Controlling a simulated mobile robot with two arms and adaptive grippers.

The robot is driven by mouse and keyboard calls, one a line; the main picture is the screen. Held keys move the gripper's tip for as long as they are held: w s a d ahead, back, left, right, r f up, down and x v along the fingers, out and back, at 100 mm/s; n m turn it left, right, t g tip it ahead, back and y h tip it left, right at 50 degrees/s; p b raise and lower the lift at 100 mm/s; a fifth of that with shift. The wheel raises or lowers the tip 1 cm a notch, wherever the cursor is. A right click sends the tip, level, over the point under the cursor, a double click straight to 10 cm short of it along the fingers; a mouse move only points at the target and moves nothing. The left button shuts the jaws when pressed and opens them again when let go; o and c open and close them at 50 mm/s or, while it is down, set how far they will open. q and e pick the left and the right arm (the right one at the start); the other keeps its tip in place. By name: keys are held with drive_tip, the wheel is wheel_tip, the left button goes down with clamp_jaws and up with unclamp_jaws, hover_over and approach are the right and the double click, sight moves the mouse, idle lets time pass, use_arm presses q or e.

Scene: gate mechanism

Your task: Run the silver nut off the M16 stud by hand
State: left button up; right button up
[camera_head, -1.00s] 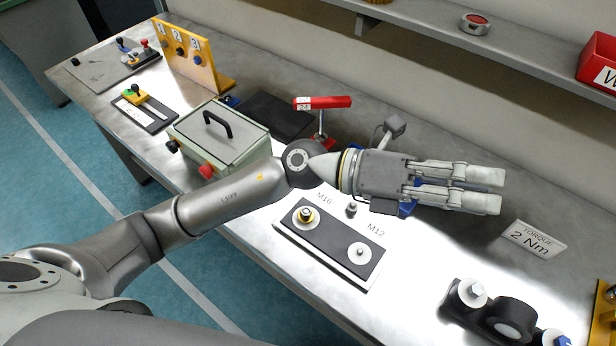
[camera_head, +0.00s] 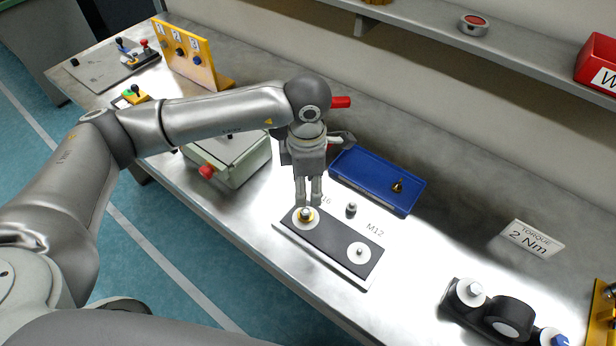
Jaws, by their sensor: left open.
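The M16 stud (camera_head: 305,213) stands on a white disc at the left end of a dark plate (camera_head: 326,236). The fingers partly cover the "M16" label. The M12 stud (camera_head: 360,251) is on the plate's right end. My right gripper is not in view.
A small silver piece (camera_head: 351,209) stands behind the plate. A blue tray (camera_head: 408,204) holds a brass-coloured part (camera_head: 397,186). A green-grey box (camera_head: 243,170) stands left of the gripper. A torque sign (camera_head: 532,238) and a dark fixture (camera_head: 510,318) are at right.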

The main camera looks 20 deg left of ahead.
sight(307, 211)
use_arm(q)
wheel_tip(307, 211, down, 9)
drive_tip(key=shift+r+p, duration=0.1)
drive_tip(key=shift+p, duration=1)
